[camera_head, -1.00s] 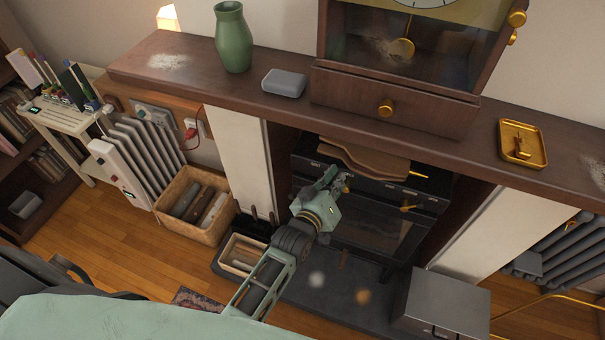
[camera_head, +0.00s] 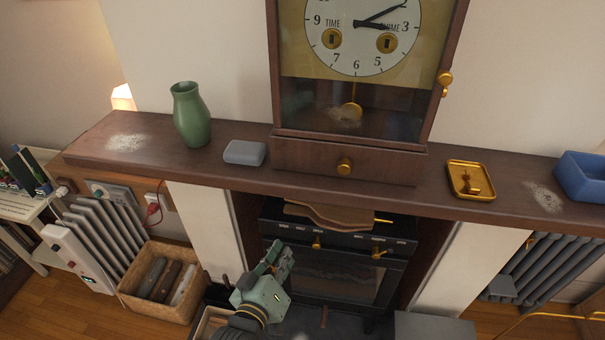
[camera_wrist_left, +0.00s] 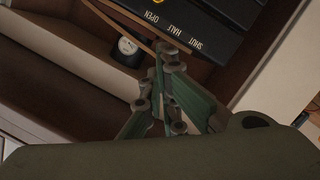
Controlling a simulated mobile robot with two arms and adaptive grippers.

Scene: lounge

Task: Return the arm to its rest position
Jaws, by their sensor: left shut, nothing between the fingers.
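My left gripper (camera_head: 279,258) is in front of the black stove (camera_head: 340,275), low in the head view, with its arm coming up from the bottom edge. In the left wrist view its fingers (camera_wrist_left: 163,50) are closed together with nothing between them. The stove's front panel with lettering (camera_wrist_left: 190,22) shows beyond the fingers, next to a brown wooden edge. My right gripper is in neither view.
A mantel shelf (camera_head: 225,178) runs above the stove, bearing a green vase (camera_head: 192,116), a grey box (camera_head: 245,153), a large clock (camera_head: 345,160), a brass tray (camera_head: 471,195) and a blue bin (camera_head: 584,180). A wicker basket (camera_head: 165,305) and a radiator (camera_head: 100,240) stand left.

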